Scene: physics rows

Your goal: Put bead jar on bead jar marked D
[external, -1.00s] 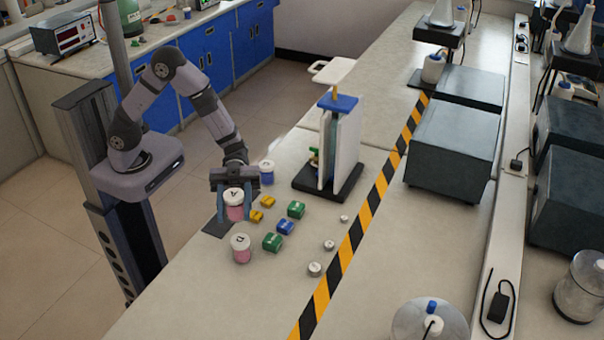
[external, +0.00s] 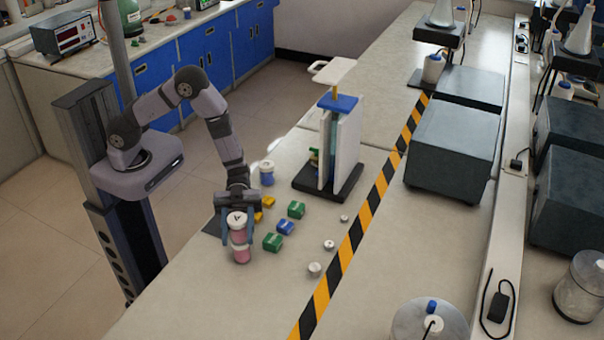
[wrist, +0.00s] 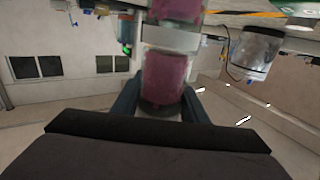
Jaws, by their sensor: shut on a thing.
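A pink bead jar with a white lid marked A (external: 237,219) is held upright between the fingers of my gripper (external: 237,231). The jar also shows between the fingers in the wrist view (wrist: 165,78). The bead jar marked D (external: 241,255), also pink, stands on the bench directly below it. Its lid is mostly hidden by the held jar and fingers. The two jars line up closely, one above the other. I cannot tell whether the held jar's base touches the lid of D.
A blue bead jar (external: 267,173) stands behind my gripper. Green blocks (external: 273,242), a blue block (external: 286,228) and yellow blocks (external: 268,202) lie to the right. Small round weights (external: 314,269) lie further right, before the striped tape (external: 345,255). The front bench is clear.

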